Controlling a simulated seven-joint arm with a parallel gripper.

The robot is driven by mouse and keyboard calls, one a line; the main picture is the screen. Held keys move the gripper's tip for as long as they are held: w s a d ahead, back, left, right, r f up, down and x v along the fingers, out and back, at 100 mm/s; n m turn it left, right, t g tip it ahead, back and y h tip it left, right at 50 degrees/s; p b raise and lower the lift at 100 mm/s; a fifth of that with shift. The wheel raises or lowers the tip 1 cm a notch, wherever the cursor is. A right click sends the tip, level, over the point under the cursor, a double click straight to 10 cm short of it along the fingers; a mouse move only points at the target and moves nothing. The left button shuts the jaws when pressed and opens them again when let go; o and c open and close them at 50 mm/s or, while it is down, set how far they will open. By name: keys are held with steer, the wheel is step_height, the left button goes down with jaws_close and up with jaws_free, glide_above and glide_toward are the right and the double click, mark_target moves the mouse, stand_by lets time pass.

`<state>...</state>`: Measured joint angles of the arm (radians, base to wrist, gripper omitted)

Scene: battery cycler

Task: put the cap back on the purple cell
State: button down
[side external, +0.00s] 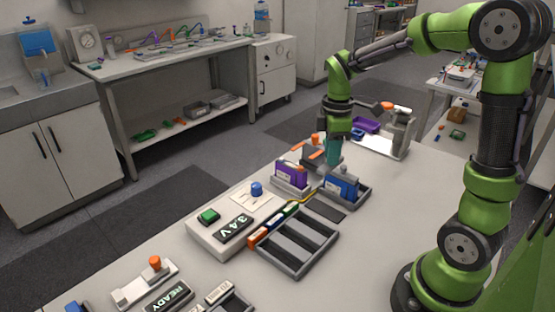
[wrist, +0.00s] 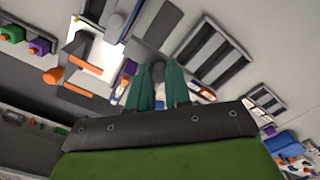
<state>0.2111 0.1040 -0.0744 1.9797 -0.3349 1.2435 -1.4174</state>
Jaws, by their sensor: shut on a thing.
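The purple cell (side external: 291,174) stands in a small grey tray (side external: 292,190) in the middle of the table in the side view. No cap can be made out on its top. My gripper (side external: 333,158) points down behind and to the right of it, above the blue cell (side external: 342,186). The teal fingers (wrist: 160,84) are close together in the wrist view, shut on a small dark piece that looks like the cap. The fingers largely hide it.
The blue cell stands in its own grey tray right of the purple one. A slotted grey rack (side external: 281,238) lies in front. The 3.4V display unit (side external: 232,229) and a blue knob (side external: 256,188) are to the left. Orange-topped equipment (side external: 312,146) stands close behind the cells.

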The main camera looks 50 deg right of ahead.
step_height(320, 180, up, 3)
steer(key=shift+f, duration=0.1)
steer(key=w+d+f+m, duration=0.1)
steer(key=w+d+m, duration=0.1)
steer(key=w+m, duration=1.35)
steer(key=shift+s+a+f+m, duration=0.1)
steer(key=shift+s+f+m, duration=0.25)
steer(key=shift+f, duration=0.75)
steer(key=shift+s+a+f+m, duration=0.1)
steer(key=shift+s+f+m, duration=0.25)
steer(key=shift+f, duration=0.75)
steer(key=shift+s+a+f+m, duration=0.1)
steer(key=shift+s+f+m, duration=0.25)
steer(key=shift+f, duration=0.75)
steer(key=shift+f, duration=0.6)
steer(key=c, duration=0.5)
jaws_free()
